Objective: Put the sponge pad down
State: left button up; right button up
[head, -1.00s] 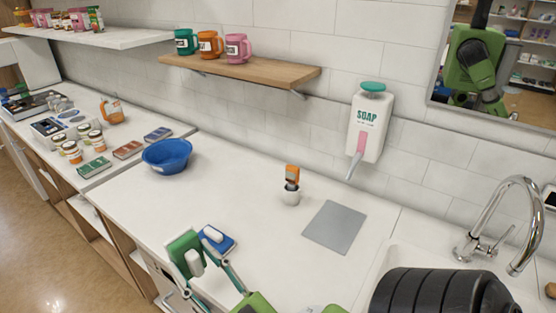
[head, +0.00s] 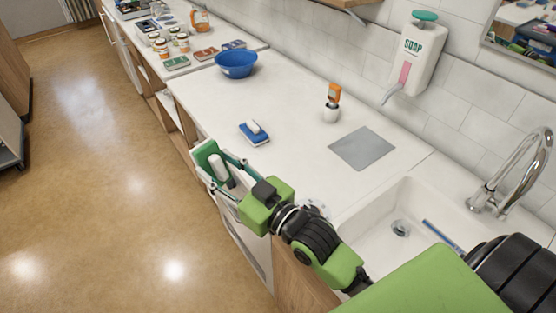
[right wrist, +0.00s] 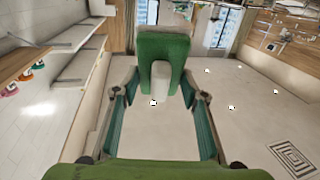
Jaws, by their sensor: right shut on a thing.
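My right gripper (head: 222,168) is shut on a green sponge pad (head: 204,156) with a white grip block. It holds the pad raised, with its face upright, at the counter's front edge in the head view. In the right wrist view the green pad (right wrist: 163,47) and its white block (right wrist: 160,78) show ahead of the two fingers. A second pad (head: 254,135), blue with a white grip, lies flat on the white counter (head: 290,105), just right of the held pad in the picture. My left gripper is not in view.
The sink (head: 395,215) is at right, with a tap (head: 515,170).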

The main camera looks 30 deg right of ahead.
aim_at(208, 171)
jog(key=w+a+g, duration=0.1)
jog(key=w+a+n+g, duration=0.1)
jog(key=a+g, duration=0.1)
jog(key=shift+w+a+f, duration=0.1)
jog(key=shift+w+f, duration=0.3)
jog(key=shift+w+a+f+g, duration=0.2)
jog(key=shift+a+g, duration=0.1)
jog(key=shift+g, duration=0.2)
jog(key=s+d+m+g+h, duration=0.3)
jog(key=d+g+h, duration=0.3)
jog(key=d, duration=1.2)
jog(key=g, duration=0.2)
jog(key=shift+s+g, duration=0.25)
jog(key=shift+g, duration=0.15)
jog(key=shift+w+f, duration=0.15)
